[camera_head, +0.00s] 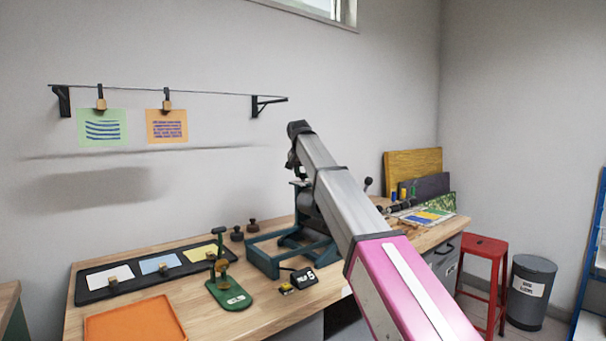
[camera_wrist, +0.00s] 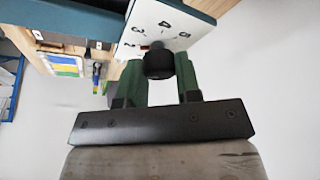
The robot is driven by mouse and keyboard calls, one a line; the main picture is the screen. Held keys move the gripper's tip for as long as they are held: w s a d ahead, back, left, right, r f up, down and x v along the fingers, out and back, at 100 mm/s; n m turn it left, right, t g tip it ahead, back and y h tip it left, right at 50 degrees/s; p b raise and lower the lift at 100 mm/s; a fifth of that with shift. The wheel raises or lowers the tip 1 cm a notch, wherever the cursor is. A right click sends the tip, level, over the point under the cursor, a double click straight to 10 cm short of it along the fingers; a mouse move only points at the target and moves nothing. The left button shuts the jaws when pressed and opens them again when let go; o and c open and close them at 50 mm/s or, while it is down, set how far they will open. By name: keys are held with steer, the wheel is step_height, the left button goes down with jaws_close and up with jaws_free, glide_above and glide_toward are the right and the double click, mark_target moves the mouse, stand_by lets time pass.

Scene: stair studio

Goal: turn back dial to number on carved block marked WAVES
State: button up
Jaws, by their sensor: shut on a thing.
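In the wrist view my gripper (camera_wrist: 159,72) has its two green fingers on either side of a black dial knob (camera_wrist: 159,60), shut on it. The knob sits on a white dial plate (camera_wrist: 183,22) with black numerals, partly hidden by knob and fingers. I cannot tell which number the knob points to. In the head view the gripper and dial are hidden behind my arm, near the teal press (camera_head: 262,257).
A green print with blue wavy lines (camera_head: 101,127) and an orange print (camera_head: 167,126) hang on the wall. A red stool (camera_head: 484,250) and grey bin (camera_head: 529,293) stand right.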

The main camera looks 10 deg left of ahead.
steer(key=shift+m, duration=0.3)
steer(key=o, duration=0.9)
steer(key=v, duration=1)
steer(key=shift+r, duration=0.4)
steer(key=shift+s+a, duration=0.1)
steer(key=shift+s, duration=0.05)
